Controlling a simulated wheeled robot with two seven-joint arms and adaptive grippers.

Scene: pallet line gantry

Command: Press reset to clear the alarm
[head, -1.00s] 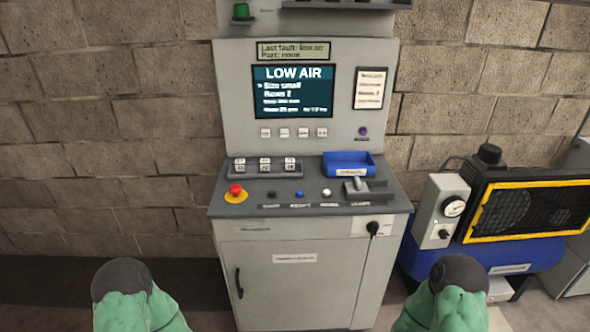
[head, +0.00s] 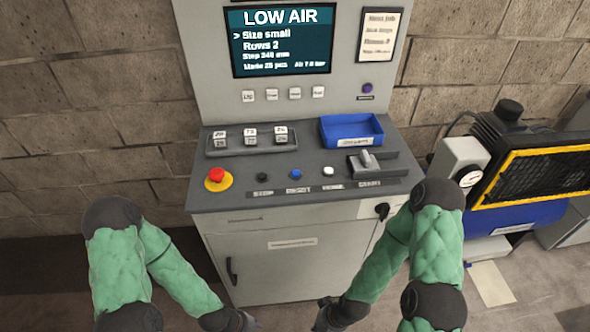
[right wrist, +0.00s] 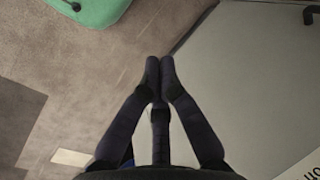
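The control console (head: 290,198) stands straight ahead with its screen (head: 278,42) reading LOW AIR. A blue button (head: 295,174) sits on the desk top above a label that appears to read RESET. A black button (head: 262,177) is to its left and a white button (head: 328,171) to its right. My right gripper (right wrist: 160,62) is shut and empty in the right wrist view, low in front of the cabinet. In the head view it is at the bottom edge, below the desk. My left gripper (head: 245,322) is also at the bottom edge, its fingers mostly cut off.
A red mushroom button (head: 217,175) on a yellow base is at the desk's left. A blue tray (head: 352,130) and a grey lever (head: 367,160) are at the right. A small purple button (head: 367,88) is on the upright panel. A compressor (head: 530,170) stands right of the console.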

